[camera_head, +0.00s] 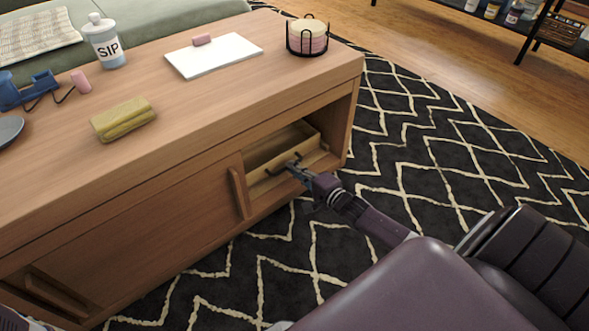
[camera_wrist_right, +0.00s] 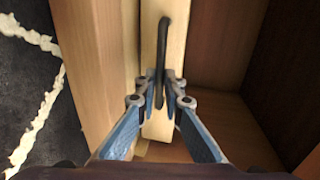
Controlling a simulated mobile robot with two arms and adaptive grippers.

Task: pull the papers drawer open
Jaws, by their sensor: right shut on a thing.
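The papers drawer (camera_head: 262,173) is a pale wood box in the open right-hand bay of the coffee table. Part of its inside shows over its front, and I see no papers there. Its dark bar handle (camera_wrist_right: 164,45) stands out from the pale front (camera_wrist_right: 150,22) in the right wrist view. My right gripper (camera_head: 292,167) reaches the drawer front from the lower right. In the right wrist view its blue-grey fingers (camera_wrist_right: 167,84) are closed on the handle, one on each side.
A sliding door (camera_head: 150,215) covers the middle bay. Patterned rug (camera_head: 430,150) lies clear at the right.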

